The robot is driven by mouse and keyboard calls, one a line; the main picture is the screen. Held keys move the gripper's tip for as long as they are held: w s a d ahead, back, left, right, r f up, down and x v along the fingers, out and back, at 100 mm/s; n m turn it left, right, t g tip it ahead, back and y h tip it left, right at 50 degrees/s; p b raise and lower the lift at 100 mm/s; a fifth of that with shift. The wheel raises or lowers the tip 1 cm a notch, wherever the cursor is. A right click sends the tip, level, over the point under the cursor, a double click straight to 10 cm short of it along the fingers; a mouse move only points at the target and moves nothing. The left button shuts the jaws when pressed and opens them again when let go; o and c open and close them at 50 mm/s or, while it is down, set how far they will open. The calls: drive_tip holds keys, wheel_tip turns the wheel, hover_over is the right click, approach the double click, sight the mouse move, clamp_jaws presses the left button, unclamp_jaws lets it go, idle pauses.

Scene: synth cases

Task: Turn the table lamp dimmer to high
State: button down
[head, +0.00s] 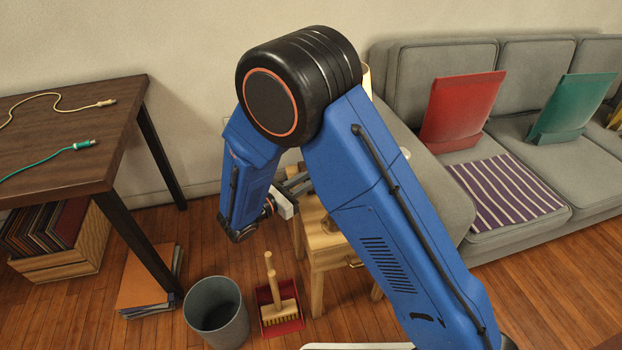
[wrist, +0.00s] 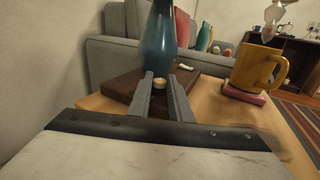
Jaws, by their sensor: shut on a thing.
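In the wrist view a small brass knob (wrist: 159,83) sits between my gripper's fingertips (wrist: 160,80), at the foot of a teal bottle-shaped lamp base (wrist: 158,42). My gripper is shut on this knob. The lamp's upper part is out of the wrist frame. The dark brown slab (wrist: 122,86) lies under or behind the knob. I see no markings that tell the dimmer's setting. In the head view my gripper (head: 305,184) reaches over the wooden side table (head: 318,238). My arm hides most of the lamp there; a cream sliver (head: 365,80), perhaps its shade, shows behind the arm.
A yellow mug (wrist: 256,68) stands on a pink coaster (wrist: 244,93) right of the lamp. A small white item (wrist: 185,67) lies near the base. A grey sofa (head: 420,95) stands right of the table. A bin (head: 216,312) and a dustpan with brush (head: 279,310) stand on the floor.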

drive_tip(key=shift+w+a+m+g+h, duration=0.1)
drive_tip(key=shift+m+g+h, duration=0.55)
drive_tip(key=shift+g, duration=0.25)
drive_tip(key=shift+w+a+m+g+h, duration=0.1)
drive_tip(key=shift+m+g+h, duration=0.45)
drive_tip(key=shift+m+g, duration=0.3)
drive_tip(key=c, duration=1.6)
unclamp_jaws()
drive_tip(key=shift+c, duration=0.2)
drive_tip(key=v, duration=1.7)
drive_tip(key=shift+a, duration=0.15)
